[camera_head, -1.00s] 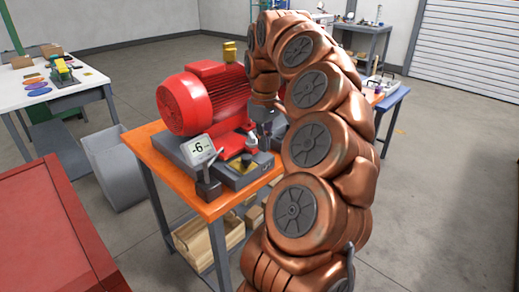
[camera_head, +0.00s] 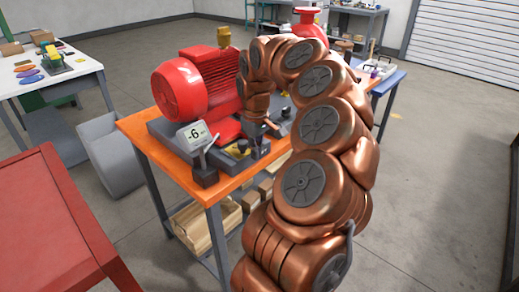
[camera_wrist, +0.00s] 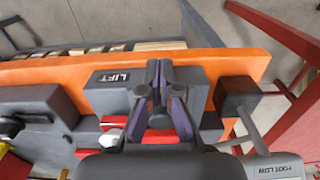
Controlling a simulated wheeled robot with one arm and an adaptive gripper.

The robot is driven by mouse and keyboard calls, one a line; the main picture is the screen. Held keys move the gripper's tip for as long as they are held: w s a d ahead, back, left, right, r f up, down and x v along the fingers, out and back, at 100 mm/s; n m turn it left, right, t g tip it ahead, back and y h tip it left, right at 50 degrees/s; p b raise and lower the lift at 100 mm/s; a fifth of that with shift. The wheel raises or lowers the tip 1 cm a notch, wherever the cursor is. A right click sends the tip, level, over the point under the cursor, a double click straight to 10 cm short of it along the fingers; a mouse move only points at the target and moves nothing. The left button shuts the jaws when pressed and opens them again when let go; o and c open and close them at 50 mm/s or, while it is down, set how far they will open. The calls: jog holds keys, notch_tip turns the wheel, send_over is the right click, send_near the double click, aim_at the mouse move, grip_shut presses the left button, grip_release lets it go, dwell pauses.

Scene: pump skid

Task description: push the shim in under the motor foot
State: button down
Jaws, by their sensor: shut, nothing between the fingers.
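The red motor (camera_head: 200,82) stands on a grey base on the orange bench. A red foot (camera_head: 228,130) shows at its near side; red foot parts (camera_wrist: 160,136) also show in the wrist view behind my fingers. A small yellow piece, perhaps the shim (camera_head: 238,152), lies on the grey base below the foot, partly covered. I cannot make the shim out in the wrist view. My gripper (camera_head: 262,146) points down at the base's near edge, just right of the yellow piece.
A gauge display reading -6 (camera_head: 193,135) stands on a dark block (camera_head: 205,172) left of my gripper. The orange bench top (camera_head: 160,155) has a narrow free strip along its near edge.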

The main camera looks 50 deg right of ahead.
jog(key=shift+w+p, duration=0.3)
jog(key=shift+w, duration=1.05)
jog(key=shift+w, duration=0.1)
